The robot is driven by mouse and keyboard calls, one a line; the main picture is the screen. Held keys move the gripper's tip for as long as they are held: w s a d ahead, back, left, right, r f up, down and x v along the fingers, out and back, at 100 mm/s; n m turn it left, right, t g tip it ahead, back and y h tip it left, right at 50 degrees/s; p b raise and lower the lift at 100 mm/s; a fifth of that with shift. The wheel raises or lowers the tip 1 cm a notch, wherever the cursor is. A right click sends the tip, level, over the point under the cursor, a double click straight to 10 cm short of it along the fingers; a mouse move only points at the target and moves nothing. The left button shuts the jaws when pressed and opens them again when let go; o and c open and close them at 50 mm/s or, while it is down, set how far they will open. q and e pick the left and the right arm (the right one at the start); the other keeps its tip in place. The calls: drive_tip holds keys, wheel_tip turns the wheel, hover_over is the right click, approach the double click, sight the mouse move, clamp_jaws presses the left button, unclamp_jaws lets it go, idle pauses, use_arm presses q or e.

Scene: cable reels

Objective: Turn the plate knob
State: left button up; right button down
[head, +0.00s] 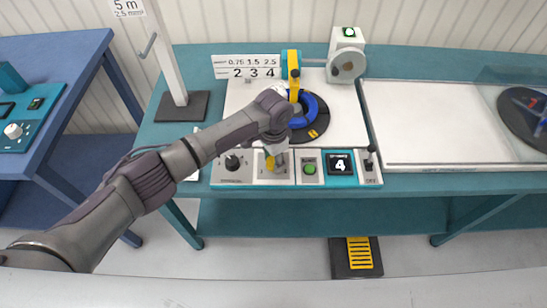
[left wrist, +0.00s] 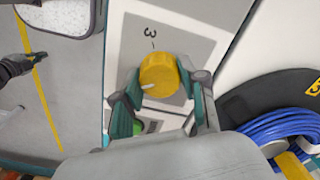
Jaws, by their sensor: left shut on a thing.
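The plate knob is a round yellow knob on the light control panel. It shows in the left wrist view (left wrist: 158,75) with a white pointer mark towards the lower left, and in the head view (head: 270,163) partly hidden by my gripper. A "3" is printed beside it. My left gripper (head: 278,155) reaches down onto it. In the left wrist view its two fingers (left wrist: 160,95) are closed on the knob from both sides. My right gripper is not clearly seen in either view.
A black knob (head: 232,162) stands left on the panel. A green button (head: 310,169), a display reading 4 (head: 340,164) and a lever switch (head: 370,160) lie to the right. Behind are a blue cable reel (head: 316,112) and a number board (head: 247,67). A pedal (head: 359,253) is on the floor.

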sight(273, 160)
use_arm(q)
drive_tip(key=m, duration=0.4)
drive_tip(key=shift+m, duration=0.3)
drive_tip(key=m, duration=0.4)
drive_tip(key=shift+m, duration=0.3)
drive_tip(key=m, duration=0.4)
drive_tip(key=shift+m, duration=0.3)
drive_tip(key=m, duration=0.4)
drive_tip(key=shift+w+r+m+b, duration=0.1)
drive_tip(key=shift+m+b, duration=0.2)
drive_tip(key=shift+b, duration=0.05)
drive_tip(key=o, duration=1.1)
drive_tip(key=shift+o, duration=0.2)
wheel_tip(273, 160, up, 12)
